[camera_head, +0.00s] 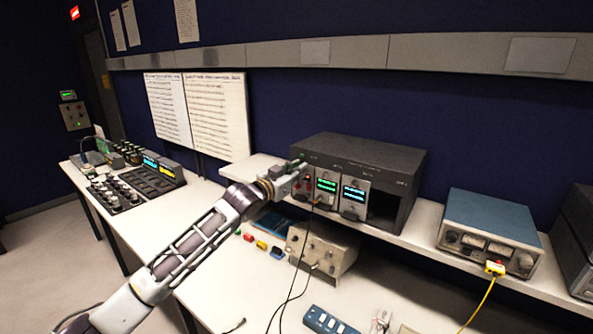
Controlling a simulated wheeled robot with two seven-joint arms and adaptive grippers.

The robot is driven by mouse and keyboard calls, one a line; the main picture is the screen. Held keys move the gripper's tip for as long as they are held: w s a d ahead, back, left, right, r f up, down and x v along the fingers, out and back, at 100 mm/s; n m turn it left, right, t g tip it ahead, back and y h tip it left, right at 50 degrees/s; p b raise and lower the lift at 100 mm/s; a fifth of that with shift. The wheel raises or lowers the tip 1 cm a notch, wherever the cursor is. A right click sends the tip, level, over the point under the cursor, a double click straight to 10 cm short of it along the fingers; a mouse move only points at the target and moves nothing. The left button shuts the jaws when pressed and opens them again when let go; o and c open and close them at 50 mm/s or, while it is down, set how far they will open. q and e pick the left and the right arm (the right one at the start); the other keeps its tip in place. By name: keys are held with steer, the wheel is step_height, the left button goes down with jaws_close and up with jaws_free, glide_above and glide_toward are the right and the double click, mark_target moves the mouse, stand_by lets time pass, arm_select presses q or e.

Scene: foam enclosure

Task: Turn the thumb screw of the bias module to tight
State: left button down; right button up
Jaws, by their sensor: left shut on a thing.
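A dark rack (358,150) on the raised shelf holds several small modules. The leftmost module (307,184) shows a bit of red and is partly hidden by my gripper. Beside it are a module with a green display (327,185) and one with a pale blue display (354,194). Labels are too small to tell which is the bias module. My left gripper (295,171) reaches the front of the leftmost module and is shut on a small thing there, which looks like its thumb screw. The screw itself is hidden by the fingers. My right gripper is not in view.
The rack's right bay (385,210) is empty and dark. Below stands a beige box with knobs (322,248), with thin black cables hanging in front. A blue-topped meter unit (492,228) stands to the right on the shelf.

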arm_select(q)
steer(key=c, duration=1.5)
jaws_free()
steer(key=shift+o, duration=0.6)
steer(key=shift+s, duration=0.1)
steer(key=v, duration=1.2)
steer(key=shift+f, duration=0.1)
